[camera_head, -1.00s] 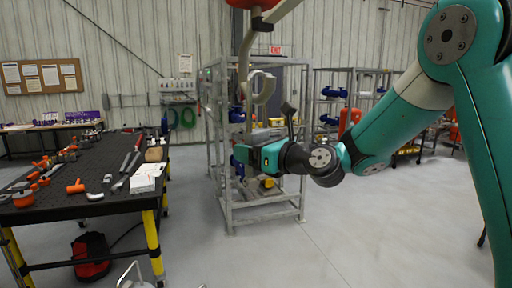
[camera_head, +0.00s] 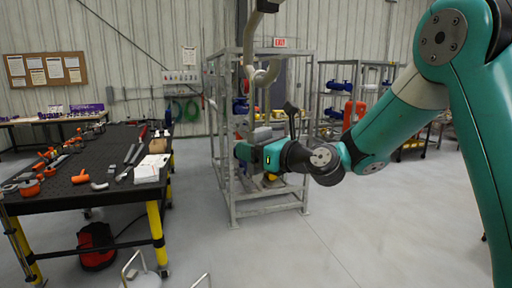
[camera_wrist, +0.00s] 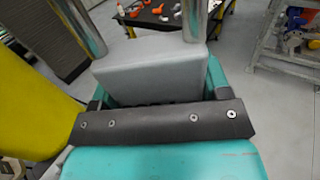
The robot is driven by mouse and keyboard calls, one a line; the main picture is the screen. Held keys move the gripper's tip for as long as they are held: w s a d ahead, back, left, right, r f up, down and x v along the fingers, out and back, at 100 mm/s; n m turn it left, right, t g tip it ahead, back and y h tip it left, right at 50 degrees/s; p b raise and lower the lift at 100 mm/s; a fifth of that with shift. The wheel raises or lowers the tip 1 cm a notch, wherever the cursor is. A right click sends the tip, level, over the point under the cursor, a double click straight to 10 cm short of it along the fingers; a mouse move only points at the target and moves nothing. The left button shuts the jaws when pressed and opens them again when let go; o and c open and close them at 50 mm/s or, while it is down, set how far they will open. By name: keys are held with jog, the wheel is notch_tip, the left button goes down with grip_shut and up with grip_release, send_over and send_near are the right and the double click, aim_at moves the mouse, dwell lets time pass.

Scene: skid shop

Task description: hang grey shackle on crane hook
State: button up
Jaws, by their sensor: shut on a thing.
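The crane hook (camera_head: 268,74) is a pale grey curved piece hanging at the upper middle of the head view, with its top cut off by the frame edge. My gripper (camera_head: 243,151) is teal and black and points left, below the hook and apart from it. In the wrist view a smooth grey block with two shiny metal cylinders (camera_wrist: 150,70) sits in front of my gripper's black bar. My gripper is shut on the grey shackle, but its outline is not clear in the head view. How the shackle sits in the jaws is hidden.
A grey metal frame (camera_head: 234,205) stands behind my gripper. A dark perforated bench (camera_head: 110,205) with tools and orange parts is at the left. Shelving with blue parts is behind at the right. A yellow thing (camera_wrist: 30,105) fills the wrist view's left side. Open floor lies at the right.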

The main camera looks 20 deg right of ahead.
dwell(0.3)
jog(key=o, duration=1.4)
jog(key=shift+s+d+f, duration=0.1)
jog(key=shift+s+d, duration=0.05)
jog(key=b+v, duration=0.7)
jog(key=v, duration=1)
jog(key=shift+b, duration=0.4)
